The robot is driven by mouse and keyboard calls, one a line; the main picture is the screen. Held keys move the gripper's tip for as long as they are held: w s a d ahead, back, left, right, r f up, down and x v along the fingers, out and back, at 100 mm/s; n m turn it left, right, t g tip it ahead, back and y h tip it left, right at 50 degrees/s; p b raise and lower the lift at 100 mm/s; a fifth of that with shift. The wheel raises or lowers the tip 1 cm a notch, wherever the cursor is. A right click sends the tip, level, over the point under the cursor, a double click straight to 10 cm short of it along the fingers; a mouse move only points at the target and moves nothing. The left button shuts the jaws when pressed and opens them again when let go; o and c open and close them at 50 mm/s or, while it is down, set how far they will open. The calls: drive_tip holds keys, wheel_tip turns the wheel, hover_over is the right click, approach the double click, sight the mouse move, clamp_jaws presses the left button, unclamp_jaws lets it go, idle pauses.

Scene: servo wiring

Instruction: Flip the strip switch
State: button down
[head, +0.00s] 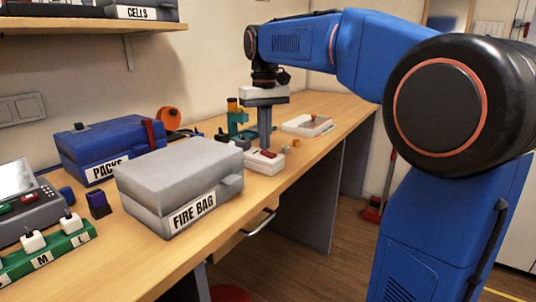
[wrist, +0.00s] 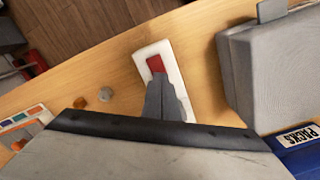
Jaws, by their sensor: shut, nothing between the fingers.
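The strip switch is a red rocker (wrist: 155,64) on a small white block (wrist: 176,68) lying on the bench. In the head view the white block (head: 259,166) lies behind the grey fire bag, with its red rocker (head: 268,154) on top. My gripper (head: 264,146) points down over the block, fingers shut and empty. In the wrist view my gripper's fingertips (wrist: 156,78) overlap the near end of the red rocker. I cannot tell whether they touch it. The fingers hide part of the white block.
The grey fire bag (head: 180,182) and blue packs case (head: 108,148) stand left of the block. A white tray (head: 306,125) lies behind it. A green power strip (head: 48,252) with white plugs is at the front left.

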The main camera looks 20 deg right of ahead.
sight(265, 151)
drive_tip(key=shift+f, duration=0.55)
idle(0.4)
wheel_tip(265, 151, up, 7)
idle(1.0)
drive_tip(key=shift+s, duration=0.1)
drive_tip(key=s+d+f+t, duration=0.1)
drive_tip(key=s+f+t, duration=0.3)
drive_tip(key=s+f, duration=2.3)
drive_tip(key=shift+s+d+f+m+t, duration=0.3)
drive_tip(key=shift+s+m+t, duration=0.1)
drive_tip(key=shift+s, duration=0.45)
